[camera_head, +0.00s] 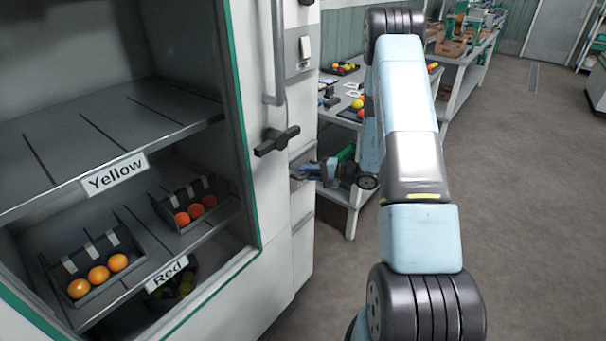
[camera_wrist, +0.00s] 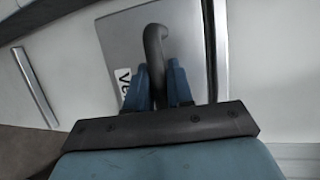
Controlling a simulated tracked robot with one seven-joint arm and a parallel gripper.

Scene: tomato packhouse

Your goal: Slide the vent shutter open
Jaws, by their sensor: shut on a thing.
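The vent shutter (camera_wrist: 120,38) is a flat grey metal plate on the white cabinet side, with a partly hidden label (camera_wrist: 124,84) starting "Ve". Its dark curved handle (camera_wrist: 154,45) stands out from the plate. My gripper (camera_wrist: 157,78) has its two blue fingers closed on either side of the handle, with the handle's bent end showing beyond them. In the head view my gripper (camera_head: 322,170) is at the cabinet's side face, below the black lever. The shutter is mostly hidden there by my gripper. A dark strip runs along the plate's right edge in the wrist view; whether it is a gap or a rail I cannot tell.
A black lever (camera_head: 277,141) and a long vertical grey handle (camera_head: 277,55) project from the cabinet front near my gripper. A white table (camera_head: 345,190) with produce and a green crate (camera_head: 346,153) stands close behind.

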